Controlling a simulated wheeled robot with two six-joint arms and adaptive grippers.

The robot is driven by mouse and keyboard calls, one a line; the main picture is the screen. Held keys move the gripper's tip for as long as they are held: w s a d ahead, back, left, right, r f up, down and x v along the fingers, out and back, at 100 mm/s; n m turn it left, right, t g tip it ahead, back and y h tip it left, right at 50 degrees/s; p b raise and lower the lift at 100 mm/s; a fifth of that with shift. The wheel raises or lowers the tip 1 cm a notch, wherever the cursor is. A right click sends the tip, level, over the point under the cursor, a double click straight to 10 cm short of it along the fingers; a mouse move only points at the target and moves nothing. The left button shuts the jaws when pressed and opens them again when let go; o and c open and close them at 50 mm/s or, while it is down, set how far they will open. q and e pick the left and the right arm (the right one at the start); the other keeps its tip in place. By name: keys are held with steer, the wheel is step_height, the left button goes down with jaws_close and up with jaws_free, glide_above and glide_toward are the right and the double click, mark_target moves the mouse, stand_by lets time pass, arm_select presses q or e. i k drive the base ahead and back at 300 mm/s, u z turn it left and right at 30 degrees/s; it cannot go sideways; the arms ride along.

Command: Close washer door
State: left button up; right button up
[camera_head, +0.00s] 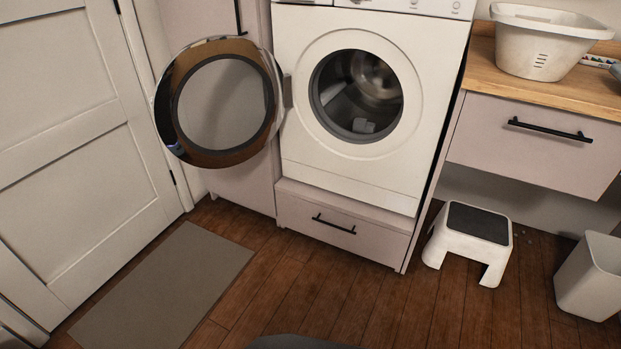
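The white washer (300,150) stands on a drawer base at the middle of the view. Its round door (268,92) is wide open and swung out to the left, hinged at the left side of the opening. The door has a shiny rim around a grey glass pane. The round drum opening (357,95) is uncovered, and a small pale item lies low inside it. Neither of my grippers shows in this view.
A grey mat (165,290) lies on the wood floor before a white room door (70,150). A step stool (478,225) and a bin (590,280) stand at right. A white basket (545,45) sits on the wooden counter. The floor before the washer is clear.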

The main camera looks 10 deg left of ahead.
mark_target(173, 78)
steer(key=k, duration=0.4)
steer(key=u, duration=1.2)
steer(key=i, duration=0.9)
steer(key=z, duration=0.5)
steer(key=i, duration=0.65)
steer(key=z, duration=0.65)
